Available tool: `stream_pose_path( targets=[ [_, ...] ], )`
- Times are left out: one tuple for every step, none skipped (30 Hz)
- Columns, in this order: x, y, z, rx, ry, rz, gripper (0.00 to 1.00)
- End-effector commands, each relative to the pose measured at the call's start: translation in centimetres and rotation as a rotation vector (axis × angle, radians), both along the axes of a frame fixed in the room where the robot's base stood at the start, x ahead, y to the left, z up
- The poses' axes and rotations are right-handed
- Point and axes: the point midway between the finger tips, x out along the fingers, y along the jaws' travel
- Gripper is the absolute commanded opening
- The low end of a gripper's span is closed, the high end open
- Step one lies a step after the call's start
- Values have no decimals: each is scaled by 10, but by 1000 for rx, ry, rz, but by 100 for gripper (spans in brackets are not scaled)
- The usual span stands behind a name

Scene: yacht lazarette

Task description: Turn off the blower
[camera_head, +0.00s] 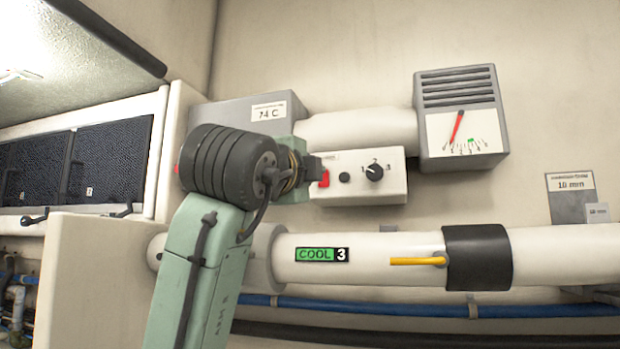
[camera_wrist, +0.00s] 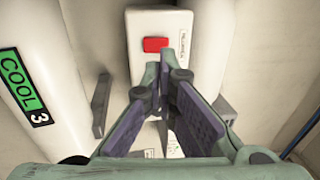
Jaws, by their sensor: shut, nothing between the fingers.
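A white control box (camera_head: 388,189) is fixed to the wall below a pale duct. Its front has a red rocker switch (camera_head: 324,179) at the left, a black round button (camera_head: 344,178) and a black knob (camera_head: 374,172) with marks 1 to 3. My gripper (camera_head: 315,169) is at the left end of the box, close to the red switch. In the wrist view the fingers (camera_wrist: 162,62) are shut and empty, their tips just below the red switch (camera_wrist: 155,44) in the picture. I cannot tell whether they touch the box (camera_wrist: 160,20).
A grey gauge unit (camera_head: 462,95) with a red needle is at the right of the duct. A grey housing (camera_head: 225,113) stands behind my arm.

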Motion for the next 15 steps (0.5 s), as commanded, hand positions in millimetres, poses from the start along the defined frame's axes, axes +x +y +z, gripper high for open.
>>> stream_pose_path(
  targets=[
    [-12,4,-8,2,-3,3,0],
    [-19,6,-10,3,-2,3,0],
    [-27,9,-12,2,-2,2,0],
    [-32,11,-13,2,0,2,0],
    [-38,13,-13,2,0,2,0],
    [-45,15,-14,2,0,2,0],
    [-50,16,-15,2,0,1,0],
    [-54,18,-15,3,-1,2,0],
    [-58,19,-16,2,-1,1,0],
    [-61,20,-16,1,1,1,0],
    [-64,21,-17,1,2,1,0],
    [-67,22,-17,1,2,1,0],
    [-68,23,-17,1,2,1,0],
    [-69,23,-17,2,3,1,0],
    [-71,23,-17,2,3,0,0]
  ],
)
